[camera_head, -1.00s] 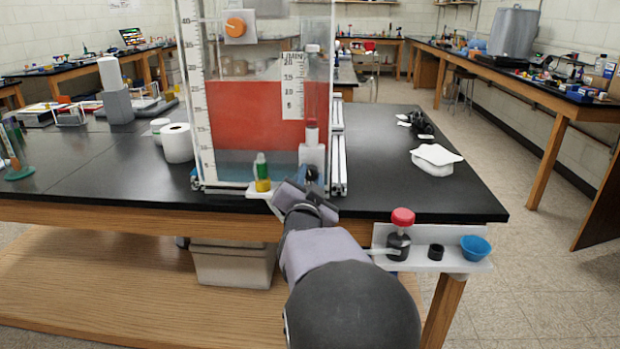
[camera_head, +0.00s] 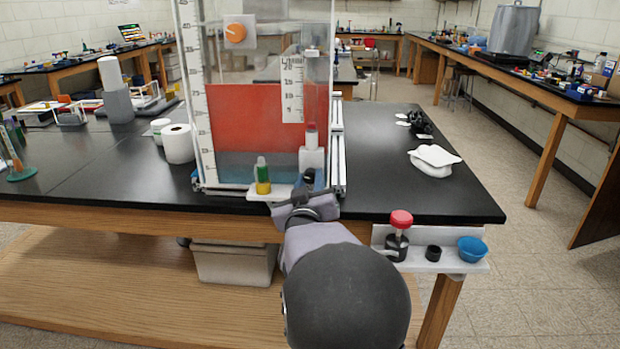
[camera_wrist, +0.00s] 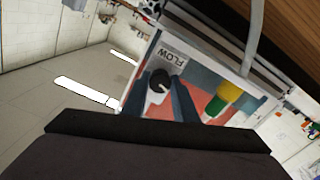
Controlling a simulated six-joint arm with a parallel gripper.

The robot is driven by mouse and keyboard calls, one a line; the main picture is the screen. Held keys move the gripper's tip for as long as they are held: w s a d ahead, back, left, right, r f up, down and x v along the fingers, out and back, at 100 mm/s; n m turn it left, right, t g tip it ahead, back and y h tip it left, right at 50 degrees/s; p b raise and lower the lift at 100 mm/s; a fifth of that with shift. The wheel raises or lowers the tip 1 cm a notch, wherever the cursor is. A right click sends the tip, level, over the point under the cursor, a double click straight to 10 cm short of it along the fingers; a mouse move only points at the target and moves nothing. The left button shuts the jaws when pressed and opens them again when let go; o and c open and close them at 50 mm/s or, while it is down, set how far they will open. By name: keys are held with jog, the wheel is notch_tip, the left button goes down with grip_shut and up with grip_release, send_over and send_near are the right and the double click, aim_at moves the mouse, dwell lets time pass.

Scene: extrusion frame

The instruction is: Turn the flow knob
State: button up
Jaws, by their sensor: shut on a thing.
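The flow knob (camera_wrist: 160,81) is a round black knob with a light pointer mark, on a pale panel beside the printed word FLOW in the wrist view. My gripper (camera_wrist: 160,88) has its two dark blue fingers on either side of the knob and is shut on it. In the head view my gripper (camera_head: 306,197) is at the front of the clear tank (camera_head: 212,110), by the table edge. There the knob is hidden or too small to make out.
The black tabletop (camera_head: 385,165) has free room.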

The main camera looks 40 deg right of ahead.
jog(key=shift+n+p, duration=0.5)
jog(key=shift+n, duration=1.4)
jog(key=o, duration=1.1)
jog(key=shift+c, duration=0.2)
jog(key=v, duration=0.7)
jog(key=shift+s+a, duration=0.15)
